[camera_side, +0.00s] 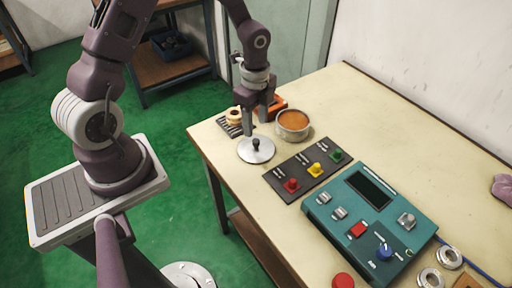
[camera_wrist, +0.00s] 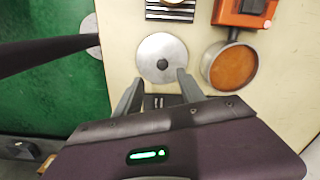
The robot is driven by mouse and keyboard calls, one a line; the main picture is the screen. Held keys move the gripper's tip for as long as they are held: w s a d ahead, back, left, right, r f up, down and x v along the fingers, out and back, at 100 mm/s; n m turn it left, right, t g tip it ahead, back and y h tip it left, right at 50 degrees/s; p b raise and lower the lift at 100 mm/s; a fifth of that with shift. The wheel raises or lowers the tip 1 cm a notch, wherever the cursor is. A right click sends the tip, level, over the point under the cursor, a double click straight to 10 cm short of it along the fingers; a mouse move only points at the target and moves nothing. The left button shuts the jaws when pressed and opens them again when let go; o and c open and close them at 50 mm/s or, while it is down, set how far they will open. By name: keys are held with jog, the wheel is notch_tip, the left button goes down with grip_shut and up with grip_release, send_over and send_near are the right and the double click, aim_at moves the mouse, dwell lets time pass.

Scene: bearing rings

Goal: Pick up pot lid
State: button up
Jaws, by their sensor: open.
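The pot lid (camera_side: 256,149) is a round silver disc with a dark knob in its middle. It lies flat on the table near the left edge. In the wrist view the lid (camera_wrist: 153,55) lies just beyond my fingertips. My gripper (camera_side: 260,119) points down above and just behind the lid. Its fingers, in the wrist view (camera_wrist: 158,80), are open with nothing between them. A round pot (camera_side: 292,124) with orange-brown contents stands to the right of the lid; it also shows in the wrist view (camera_wrist: 232,68).
A dark slotted rack (camera_side: 233,127) holding a pale ring and an orange box (camera_side: 274,106) stand behind the lid. A dark button panel (camera_side: 307,172) and a teal control box (camera_side: 370,215) lie to the right. The table (camera_side: 365,110) is clear at the back right.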

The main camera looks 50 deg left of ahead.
aim_at(257, 141)
jog(key=f, duration=0.7)
jog(key=shift+w+a+f, duration=0.15)
jog(key=shift+w+f, duration=0.15)
jog(key=shift+f, duration=0.05)
grip_shut()
